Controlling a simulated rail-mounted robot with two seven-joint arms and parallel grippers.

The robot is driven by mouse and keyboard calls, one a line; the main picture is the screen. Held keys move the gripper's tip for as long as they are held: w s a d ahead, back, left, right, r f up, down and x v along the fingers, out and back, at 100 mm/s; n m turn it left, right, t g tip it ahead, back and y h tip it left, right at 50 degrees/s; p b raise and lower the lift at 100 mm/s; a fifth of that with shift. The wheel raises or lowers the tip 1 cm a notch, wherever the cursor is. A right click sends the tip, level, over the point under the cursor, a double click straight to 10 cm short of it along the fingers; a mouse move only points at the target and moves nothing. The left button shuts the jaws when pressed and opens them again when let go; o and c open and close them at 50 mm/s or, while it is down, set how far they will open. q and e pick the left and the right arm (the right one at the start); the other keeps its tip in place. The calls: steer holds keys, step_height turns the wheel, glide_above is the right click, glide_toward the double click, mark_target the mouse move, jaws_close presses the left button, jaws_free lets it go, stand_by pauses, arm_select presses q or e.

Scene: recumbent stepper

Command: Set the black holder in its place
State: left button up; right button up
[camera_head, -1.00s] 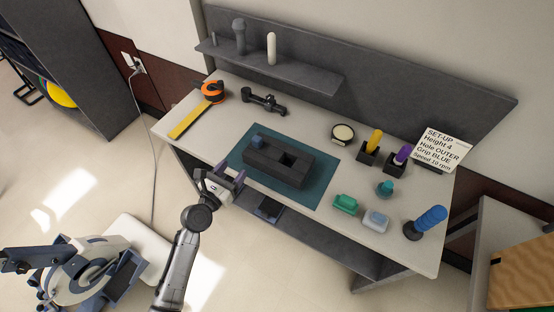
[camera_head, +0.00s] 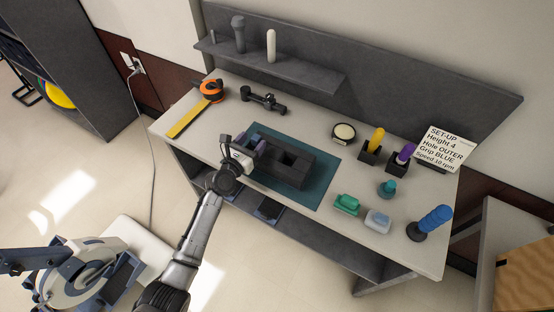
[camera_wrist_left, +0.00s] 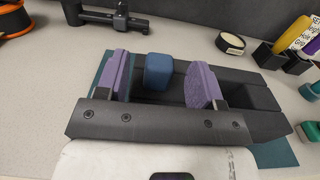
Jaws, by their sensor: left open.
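A long black block (camera_head: 279,169), which looks like the holder, lies on the teal mat (camera_head: 318,190) on the table. It has a square opening in its top. It also shows in the left wrist view (camera_wrist_left: 250,92). A blue cube (camera_wrist_left: 158,71) stands at the block's left end. My left gripper (camera_head: 251,143) is over that end, with purple pads on its fingers. It is open, and in the wrist view the cube appears between and slightly beyond the fingers (camera_wrist_left: 160,80). Contact cannot be told.
Small black stands with a yellow grip (camera_head: 375,139) and a purple grip (camera_head: 406,152) are right of the mat, near a set-up card (camera_head: 444,149). A black clamp-like part (camera_head: 263,100) and orange tape measure (camera_head: 211,88) lie behind. Green and blue items occupy the right side.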

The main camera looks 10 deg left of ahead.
arm_select(q)
steer(key=shift+w+d, duration=0.15)
steer(key=shift+w, duration=0.3)
steer(key=shift+c, duration=0.2)
jaws_close()
